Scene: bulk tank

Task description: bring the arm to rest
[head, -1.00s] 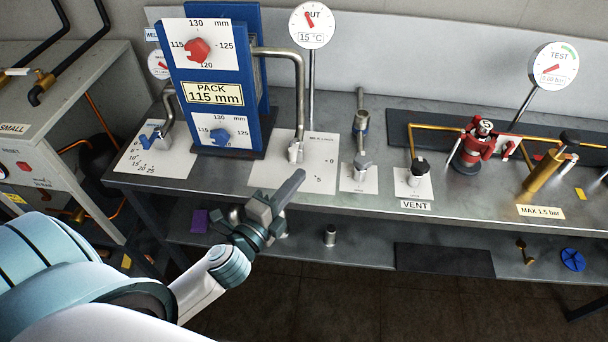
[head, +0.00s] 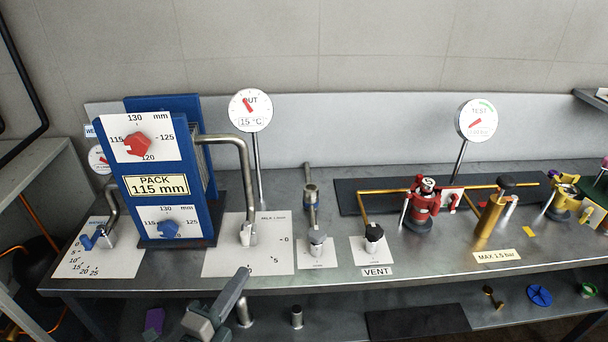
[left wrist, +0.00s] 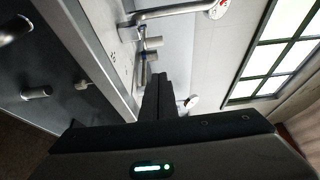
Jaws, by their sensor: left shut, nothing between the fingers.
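My left gripper (head: 232,292) shows at the bottom of the head view, in front of the bench's front edge and below the milk loop plate. Its fingers are together, with nothing between them, and point up and to the right. In the left wrist view the shut fingers (left wrist: 160,95) reach away from the dark gripper body. They appear apart from the pipes and valves beyond. My right gripper is in neither view.
The metal bench (head: 330,275) carries a blue plate pack (head: 188,190), a milk loop plate (head: 220,260), a VENT valve (head: 374,236), a red device (head: 424,205) and a brass cylinder (head: 490,218). Gauges (head: 250,110) stand behind. A lower shelf (head: 345,325) holds small parts.

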